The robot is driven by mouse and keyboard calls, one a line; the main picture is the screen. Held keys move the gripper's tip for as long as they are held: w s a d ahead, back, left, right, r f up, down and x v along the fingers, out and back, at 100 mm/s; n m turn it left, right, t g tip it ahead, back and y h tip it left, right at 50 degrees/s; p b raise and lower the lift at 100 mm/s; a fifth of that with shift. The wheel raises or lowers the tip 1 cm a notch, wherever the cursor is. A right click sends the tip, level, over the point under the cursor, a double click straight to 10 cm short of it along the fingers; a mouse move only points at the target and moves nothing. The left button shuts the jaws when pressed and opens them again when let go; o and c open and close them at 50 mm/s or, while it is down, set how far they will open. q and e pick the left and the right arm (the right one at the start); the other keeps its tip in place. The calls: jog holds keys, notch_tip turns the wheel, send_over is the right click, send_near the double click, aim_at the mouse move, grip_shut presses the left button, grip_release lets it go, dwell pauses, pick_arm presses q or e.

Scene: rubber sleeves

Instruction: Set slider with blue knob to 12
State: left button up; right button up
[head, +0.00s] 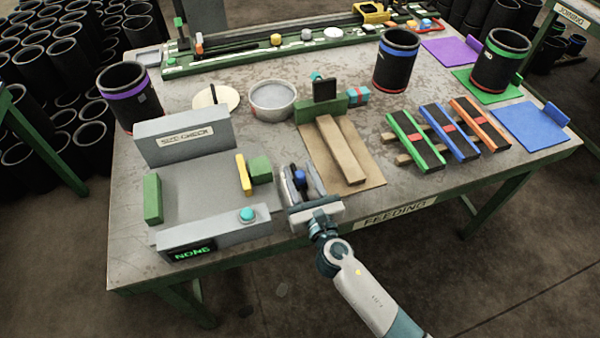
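A small blue knob (300,178) shows at the front of the table, just right of the grey size-check device. My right gripper (301,174) reaches in from the lower right, with its dark fingers apart on either side of the knob. I cannot tell whether a finger touches it. The track and scale under the knob are hidden by the gripper, so the setting cannot be read. My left gripper is not in view.
A brown board (365,175) with a wooden chute lies right of the gripper. Green, blue (448,132) and orange racks and black sleeves stand further right.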

grip_shut()
jog(key=shift+x, duration=2.15)
jog(key=shift+r, duration=0.15)
grip_release()
jog(key=shift+w, duration=0.1)
